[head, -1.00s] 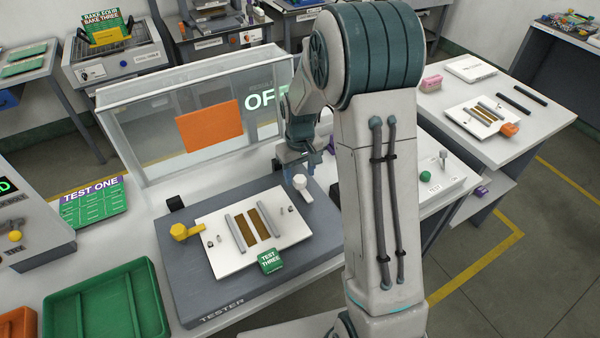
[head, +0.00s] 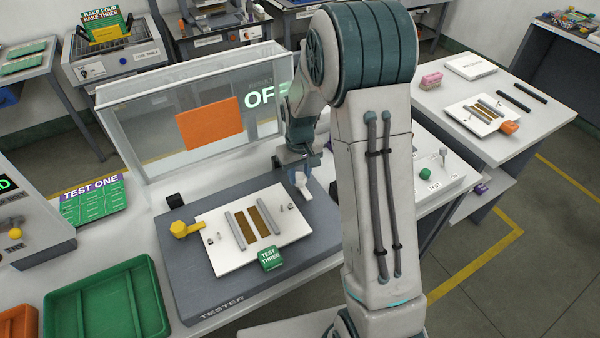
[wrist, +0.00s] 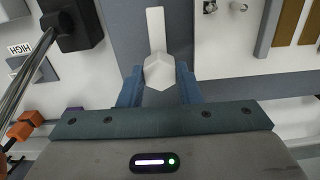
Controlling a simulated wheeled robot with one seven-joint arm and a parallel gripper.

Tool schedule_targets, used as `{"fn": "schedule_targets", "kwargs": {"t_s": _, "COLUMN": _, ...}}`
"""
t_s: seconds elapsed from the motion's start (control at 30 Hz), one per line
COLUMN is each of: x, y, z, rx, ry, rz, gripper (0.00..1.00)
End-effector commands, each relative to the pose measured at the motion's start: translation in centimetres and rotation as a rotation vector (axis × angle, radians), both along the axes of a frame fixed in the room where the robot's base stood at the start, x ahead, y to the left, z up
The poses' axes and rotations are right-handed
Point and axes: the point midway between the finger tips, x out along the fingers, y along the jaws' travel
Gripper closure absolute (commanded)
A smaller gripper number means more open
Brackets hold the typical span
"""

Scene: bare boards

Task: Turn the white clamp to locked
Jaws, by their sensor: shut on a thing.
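The white clamp (head: 303,185) is at the right end of the grey tester (head: 205,303), beside the white board (head: 228,258). In the wrist view the clamp's hexagonal head (wrist: 159,71) sits between the blue fingers of my gripper (wrist: 160,88), and its flat lever (wrist: 155,28) points up the picture, away from the gripper. My gripper (head: 299,174) is shut on the clamp's head from above. The fingers hide part of the clamp in the head view. A yellow clamp (head: 183,229) is at the board's left side.
A clear guard with an orange panel (head: 209,124) stands behind the tester. A green TEST THREE tag (head: 271,259) lies at the board's front edge. In the wrist view a black block (wrist: 72,22) with a metal rod is left of my gripper.

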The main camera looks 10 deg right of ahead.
Motion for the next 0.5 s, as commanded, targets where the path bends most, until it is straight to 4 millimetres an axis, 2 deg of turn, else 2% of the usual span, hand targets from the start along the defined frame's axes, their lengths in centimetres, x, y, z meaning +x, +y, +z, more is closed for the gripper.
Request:
{"fn": "schedule_targets", "kwargs": {"t_s": 0.27, "x": 0.08, "y": 0.06, "z": -0.12, "rx": 0.001, "ry": -0.003, "rz": -0.159, "gripper": 0.92}}
{"fn": "schedule_targets", "kwargs": {"t_s": 0.5, "x": 0.09, "y": 0.06, "z": -0.11, "rx": 0.001, "ry": -0.003, "rz": -0.38, "gripper": 0.92}}
